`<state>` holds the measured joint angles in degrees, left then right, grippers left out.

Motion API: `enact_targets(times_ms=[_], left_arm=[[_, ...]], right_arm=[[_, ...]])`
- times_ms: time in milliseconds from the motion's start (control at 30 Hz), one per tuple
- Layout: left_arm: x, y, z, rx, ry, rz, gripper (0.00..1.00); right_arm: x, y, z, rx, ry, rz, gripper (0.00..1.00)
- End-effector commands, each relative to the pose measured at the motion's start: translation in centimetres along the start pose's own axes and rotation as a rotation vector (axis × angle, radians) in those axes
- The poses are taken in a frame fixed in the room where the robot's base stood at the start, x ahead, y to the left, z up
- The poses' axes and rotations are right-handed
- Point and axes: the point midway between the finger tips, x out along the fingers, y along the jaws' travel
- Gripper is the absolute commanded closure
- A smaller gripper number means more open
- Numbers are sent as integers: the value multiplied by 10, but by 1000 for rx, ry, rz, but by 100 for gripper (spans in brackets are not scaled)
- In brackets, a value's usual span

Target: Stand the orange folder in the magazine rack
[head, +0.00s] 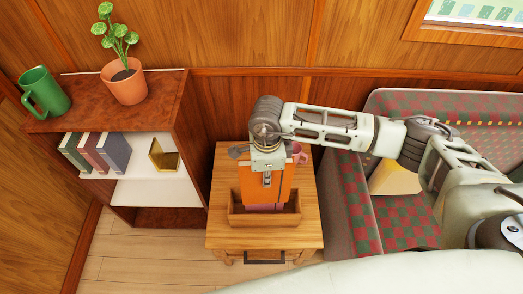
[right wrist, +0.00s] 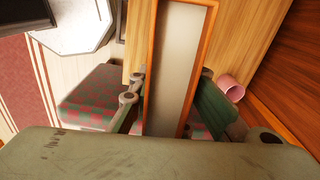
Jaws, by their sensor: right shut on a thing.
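The orange folder (head: 280,188) is upright in my right gripper (head: 267,178), which points down over the small wooden table. The right wrist view shows the folder (right wrist: 175,75) as an orange frame around a grey face, between the two fingers (right wrist: 172,105). The magazine rack (head: 263,220) is a low, open wooden box on the table. The folder's lower end overlaps the rack's opening in the head view. I cannot tell whether it touches the rack's floor. Something pinkish shows at the folder's lower end. My left gripper is not in view.
A pink mug (head: 299,154) and a small grey object (head: 238,151) are at the table's back. A shelf (head: 150,190) with books, a green mug and a potted plant stands left. A checkered seat (head: 405,222) is right. Bare tabletop (head: 222,225) flanks the rack.

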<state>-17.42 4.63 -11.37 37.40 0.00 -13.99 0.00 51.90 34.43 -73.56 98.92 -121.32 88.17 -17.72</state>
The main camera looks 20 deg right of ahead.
Motion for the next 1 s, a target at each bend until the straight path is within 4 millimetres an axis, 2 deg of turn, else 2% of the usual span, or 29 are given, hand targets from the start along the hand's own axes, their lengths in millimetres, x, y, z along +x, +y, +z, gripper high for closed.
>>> enact_targets(times_ms=[33,100,567,1000], left_arm=[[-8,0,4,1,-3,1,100],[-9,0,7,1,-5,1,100],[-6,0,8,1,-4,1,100],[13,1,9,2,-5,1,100]], right_arm=[[-4,2,1,29,0,2,100],[-3,3,2,59,1,0,100],[2,3,2,75,0,-1,100],[34,3,2,74,0,0,100]])
